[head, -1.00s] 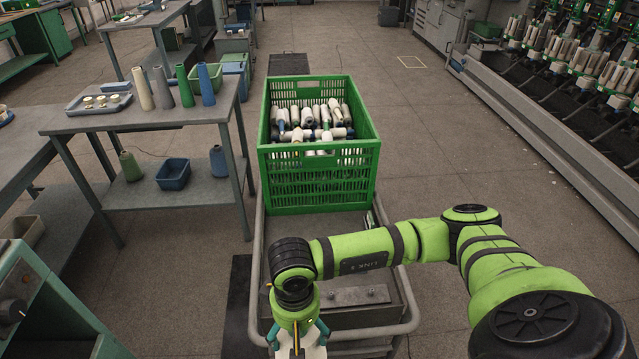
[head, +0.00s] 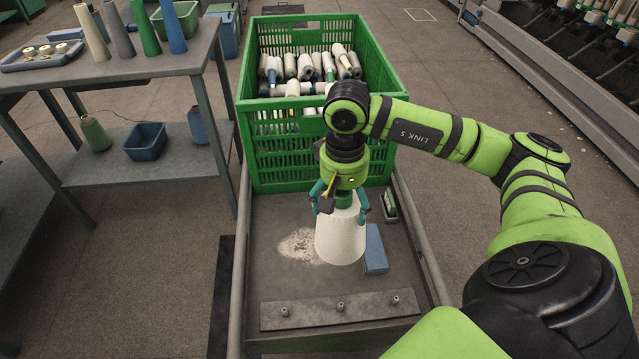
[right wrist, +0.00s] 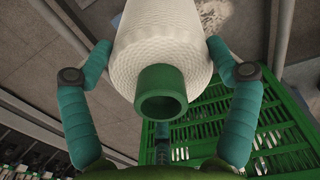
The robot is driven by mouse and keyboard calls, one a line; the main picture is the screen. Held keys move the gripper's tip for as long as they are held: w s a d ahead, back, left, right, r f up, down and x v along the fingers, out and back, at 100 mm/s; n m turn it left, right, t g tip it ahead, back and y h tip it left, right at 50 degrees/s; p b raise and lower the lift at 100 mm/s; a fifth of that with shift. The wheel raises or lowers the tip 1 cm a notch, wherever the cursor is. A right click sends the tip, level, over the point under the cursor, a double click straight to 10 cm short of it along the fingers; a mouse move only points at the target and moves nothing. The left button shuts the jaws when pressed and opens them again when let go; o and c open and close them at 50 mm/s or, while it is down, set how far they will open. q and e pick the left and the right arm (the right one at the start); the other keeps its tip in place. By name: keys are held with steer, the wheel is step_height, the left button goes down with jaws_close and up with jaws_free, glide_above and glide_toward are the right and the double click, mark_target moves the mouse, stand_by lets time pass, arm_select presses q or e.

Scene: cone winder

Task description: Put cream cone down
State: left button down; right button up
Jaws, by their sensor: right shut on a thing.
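My right gripper (head: 340,207) is shut on a cream cone (head: 341,236) above the cart's deck (head: 385,292). The cone hangs wide end down, roughly upright; I cannot tell whether its base touches the deck. In the right wrist view the teal fingers (right wrist: 160,50) lie on both sides of the cone (right wrist: 165,35), and its green tube end (right wrist: 161,92) points toward the camera. My left gripper is not in view.
A green crate (head: 262,152) of bobbins stands behind the cone. A blue block (head: 375,250) lies just right of it, a pale dusty patch (head: 298,245) left. A metal strip with knobs (head: 312,309) lies in front. Several cones stand on the left table (head: 135,72).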

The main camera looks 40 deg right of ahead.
mark_target(354, 196)
steer(key=d+b, duration=0.1)
steer(key=d+f+m+b, duration=0.1)
steer(key=shift+s+d+b, duration=0.15)
steer(key=shift+d+b, duration=0.2)
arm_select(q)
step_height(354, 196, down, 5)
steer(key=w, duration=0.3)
arm_select(e)
steer(key=shift+d+r+b, duration=0.1)
steer(key=shift+d+b, duration=0.35)
steer(key=shift+d, duration=0.05)
steer(key=shift+w+a, duration=0.15)
steer(key=shift+w, duration=0.2)
arm_select(q)
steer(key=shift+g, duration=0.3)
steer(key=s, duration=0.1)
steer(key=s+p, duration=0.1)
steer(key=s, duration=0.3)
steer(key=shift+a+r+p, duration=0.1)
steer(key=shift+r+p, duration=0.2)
steer(key=shift+p, duration=0.05)
arm_select(e)
steer(key=w+a+f, duration=0.4)
steer(key=w+f, duration=0.5)
steer(key=f, duration=0.1)
steer(key=shift+w+a+f, duration=0.35)
steer(key=shift+a, duration=0.05)
